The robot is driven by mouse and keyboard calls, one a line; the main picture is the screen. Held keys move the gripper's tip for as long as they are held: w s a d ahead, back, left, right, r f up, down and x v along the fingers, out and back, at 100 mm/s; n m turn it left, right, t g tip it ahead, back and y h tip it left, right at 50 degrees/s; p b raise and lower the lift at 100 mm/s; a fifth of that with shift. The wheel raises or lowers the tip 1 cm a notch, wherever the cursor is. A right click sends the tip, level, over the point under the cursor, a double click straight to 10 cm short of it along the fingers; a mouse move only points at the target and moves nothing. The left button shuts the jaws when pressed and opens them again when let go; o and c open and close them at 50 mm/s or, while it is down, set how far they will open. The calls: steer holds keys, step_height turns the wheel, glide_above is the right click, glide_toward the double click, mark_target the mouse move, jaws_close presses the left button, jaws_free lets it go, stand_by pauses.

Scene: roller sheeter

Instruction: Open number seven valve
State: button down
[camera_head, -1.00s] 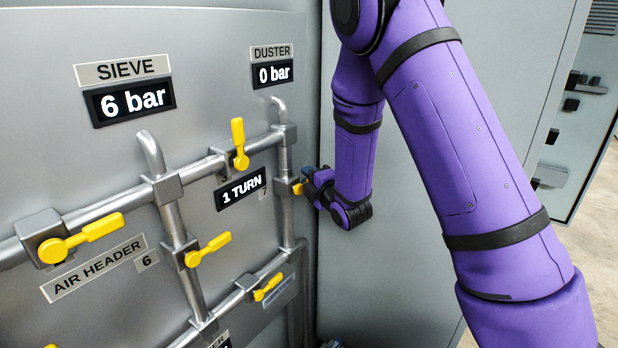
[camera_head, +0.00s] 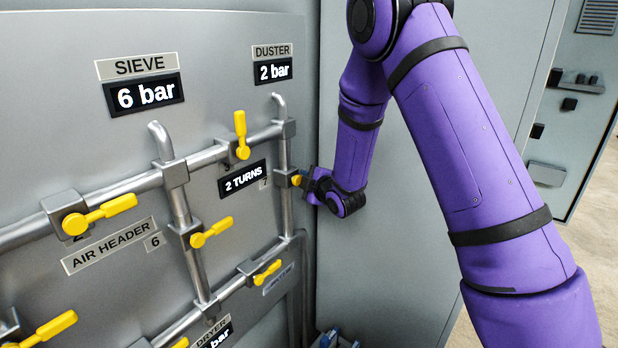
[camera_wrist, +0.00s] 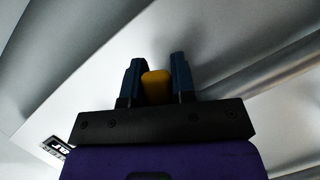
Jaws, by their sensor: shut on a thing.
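The number seven valve (camera_head: 296,180) is on the right vertical pipe below the DUSTER display; only a bit of its yellow handle shows in the head view. The handle also shows in the wrist view (camera_wrist: 157,86), between the two dark blue fingers. My gripper (camera_wrist: 155,80) is shut on this yellow handle. In the head view my gripper (camera_head: 306,181) reaches the valve from the right and hides most of it. The small plate 7 (camera_head: 264,183) is left of the valve. The DUSTER display (camera_head: 273,71) reads 2 bar. The turn display (camera_head: 242,179) reads 2 TURNS.
Other yellow-handled valves sit on the pipes: one upright (camera_head: 240,135), one on the left header (camera_head: 100,214), one by plate 6 (camera_head: 212,232), one lower right (camera_head: 267,272). The SIEVE display (camera_head: 144,95) reads 6 bar. A grey cabinet wall (camera_head: 400,270) stands right of the panel.

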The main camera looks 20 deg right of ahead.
steer(key=f+m+g, duration=0.1)
steer(key=s+a+f+m+y, duration=0.1)
steer(key=m, duration=0.1)
steer(key=a+f+m+g, duration=0.1)
steer(key=m, duration=0.1)
steer(key=shift+s+g, duration=0.25)
steer(key=shift+g, duration=0.05)
steer(key=shift+s+a+f+m+g+y, duration=0.2)
steer(key=shift+s+a+m+g+y, duration=0.15)
steer(key=shift+m, duration=0.2)
steer(key=shift+s+a+f+m+g+y, duration=0.25)
steer(key=shift+a+m+y, duration=0.1)
steer(key=shift+m+y, duration=0.15)
steer(key=shift+s+a+m+g+y, duration=0.5)
steer(key=shift+a+m, duration=0.25)
steer(key=shift+m, duration=0.3)
steer(key=c, duration=0.9)
jaws_free()
steer(key=shift+a, duration=0.1)
steer(key=shift+c, duration=0.2)
steer(key=v, duration=1.1)
